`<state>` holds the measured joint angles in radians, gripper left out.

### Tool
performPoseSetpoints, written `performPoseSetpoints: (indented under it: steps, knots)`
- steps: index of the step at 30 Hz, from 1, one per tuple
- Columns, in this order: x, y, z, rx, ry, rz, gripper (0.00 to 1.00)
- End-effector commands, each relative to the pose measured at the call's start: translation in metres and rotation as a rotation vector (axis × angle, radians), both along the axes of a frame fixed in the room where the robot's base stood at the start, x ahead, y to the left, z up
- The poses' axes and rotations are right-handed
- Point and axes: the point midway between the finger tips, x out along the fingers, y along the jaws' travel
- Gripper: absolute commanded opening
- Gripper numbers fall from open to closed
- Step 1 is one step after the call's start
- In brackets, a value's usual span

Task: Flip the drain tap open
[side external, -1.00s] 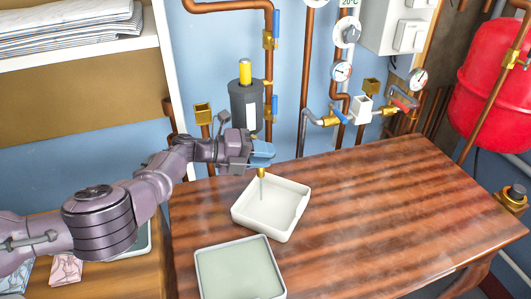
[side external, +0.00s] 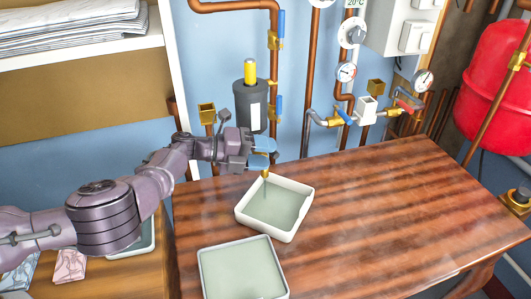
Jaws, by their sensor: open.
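The drain tap's brass spout (side external: 265,174) shows just below my gripper, under the grey canister (side external: 250,106) with a yellow top. Its lever is hidden or too small to make out. A thin stream runs from the spout into the white square tray (side external: 308,207) below, which holds pale green liquid. I cannot tell whether a finger touches the tap.
A second tray (side external: 204,273) with a pale green inside stands in front on the wooden table (side external: 390,205). Copper pipes with blue-handled valves (side external: 277,106) and gauges (side external: 347,72) line the wall behind. The table's right side is clear.

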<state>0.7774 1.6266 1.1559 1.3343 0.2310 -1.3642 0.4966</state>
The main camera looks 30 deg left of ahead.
Motion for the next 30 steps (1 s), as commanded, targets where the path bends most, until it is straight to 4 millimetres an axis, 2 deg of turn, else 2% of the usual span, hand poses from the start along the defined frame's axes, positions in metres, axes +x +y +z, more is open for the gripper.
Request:
performPoseSetpoints:
  steps: [7,12,18,29,30]
  knots:
    - [-0.026,0.035,0.011,0.001,0.0,0.009,0.47]
    - [-0.026,0.033,0.049,-0.001,-0.004,0.004,0.47]
    - [-0.026,0.033,0.075,0.0,-0.001,0.005,0.47]
    - [-0.026,0.033,0.081,0.002,0.0,0.004,0.47]
    - [-0.026,0.033,0.08,0.002,0.0,0.004,0.42]
